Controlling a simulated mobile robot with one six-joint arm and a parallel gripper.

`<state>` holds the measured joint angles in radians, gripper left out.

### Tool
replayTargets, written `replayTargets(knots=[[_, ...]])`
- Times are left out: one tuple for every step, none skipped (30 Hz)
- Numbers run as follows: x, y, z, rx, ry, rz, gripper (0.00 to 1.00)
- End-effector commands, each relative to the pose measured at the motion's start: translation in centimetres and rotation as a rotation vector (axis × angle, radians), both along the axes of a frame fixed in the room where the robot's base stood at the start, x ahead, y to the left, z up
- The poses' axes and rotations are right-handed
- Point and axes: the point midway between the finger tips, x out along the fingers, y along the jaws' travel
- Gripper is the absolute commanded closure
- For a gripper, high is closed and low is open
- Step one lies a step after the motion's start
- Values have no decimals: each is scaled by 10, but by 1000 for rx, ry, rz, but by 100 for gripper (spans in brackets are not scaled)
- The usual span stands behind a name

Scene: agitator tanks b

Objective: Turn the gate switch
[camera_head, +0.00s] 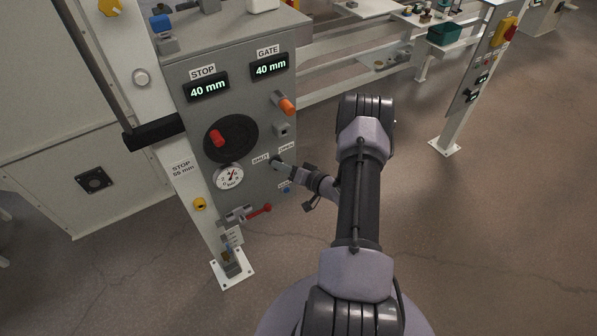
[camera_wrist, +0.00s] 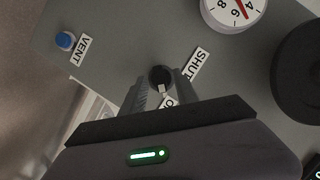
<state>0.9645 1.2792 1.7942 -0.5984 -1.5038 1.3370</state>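The gate switch (camera_wrist: 160,76) is a round black knob with a pale mark on its lower edge in the wrist view. The mark faces down the picture, towards a partly hidden label (camera_wrist: 170,102) beginning with O. The SHUT label (camera_wrist: 196,64) is to the knob's right. My gripper (camera_wrist: 159,82) has one finger on each side of the knob, with narrow gaps seeming to show; firm contact cannot be made out. In the head view my gripper (camera_head: 280,163) is at the grey panel (camera_head: 240,100), below the GATE display reading 40 mm, and hides most of the switch.
The panel also carries a black handwheel (camera_head: 238,135) with a red knob, a gauge (camera_head: 229,177), an orange-tipped control (camera_head: 286,106) and a red lever (camera_head: 260,211). A blue VENT button (camera_wrist: 65,40) is left of the switch in the wrist view.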

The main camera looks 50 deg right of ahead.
Motion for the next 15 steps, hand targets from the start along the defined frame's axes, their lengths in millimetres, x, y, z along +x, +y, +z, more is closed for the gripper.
replayTargets(knots=[[-9,-2,6,2,0,-5,64],[-16,-2,9,3,0,-5,64],[-27,-3,12,2,1,-6,64],[-35,-3,14,2,1,-6,64],[-43,-4,18,2,0,-7,64],[-55,-5,21,3,1,-8,64],[-65,-5,24,3,1,-7,64],[-74,-6,27,3,0,-7,64],[-87,-6,30,3,0,-7,64],[-96,-7,33,2,-1,-7,64],[-105,-7,35,2,-1,-8,64],[-116,-8,37,2,-1,-8,64],[-123,-8,39,1,-1,-6,64],[-129,-8,41,1,-2,-5,64],[-137,-9,42,1,-2,-5,64]])
